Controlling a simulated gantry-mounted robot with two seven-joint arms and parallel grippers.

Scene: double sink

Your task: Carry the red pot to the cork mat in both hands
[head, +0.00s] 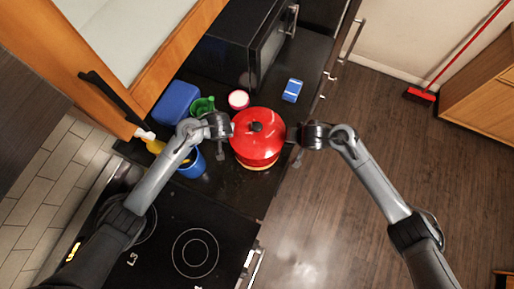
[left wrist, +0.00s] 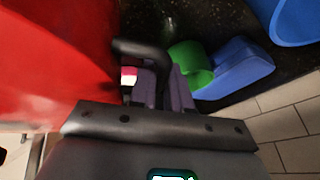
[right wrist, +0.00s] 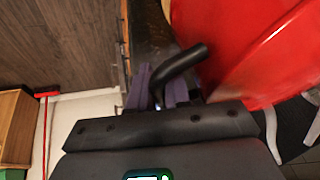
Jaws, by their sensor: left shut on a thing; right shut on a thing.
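The red pot (head: 257,148), lid on with a dark knob, is over the dark counter in the middle of the head view. My left gripper (head: 230,127) is shut on its left side handle, a dark loop in the left wrist view (left wrist: 138,47). My right gripper (head: 293,133) is shut on the right side handle, which shows in the right wrist view (right wrist: 185,62). A thin tan edge of the cork mat (head: 262,167) shows below the pot; the pot hides the rest. I cannot tell whether the pot touches the mat. The pot looks roughly level.
A pink-and-white container (head: 238,99), green cup (head: 203,105), blue box (head: 176,102) and blue-and-white sponge (head: 292,90) stand behind the pot. A blue container (head: 191,168) and yellow bottle (head: 154,146) are left. The black cooktop (head: 195,253) is in front; the counter edge is right.

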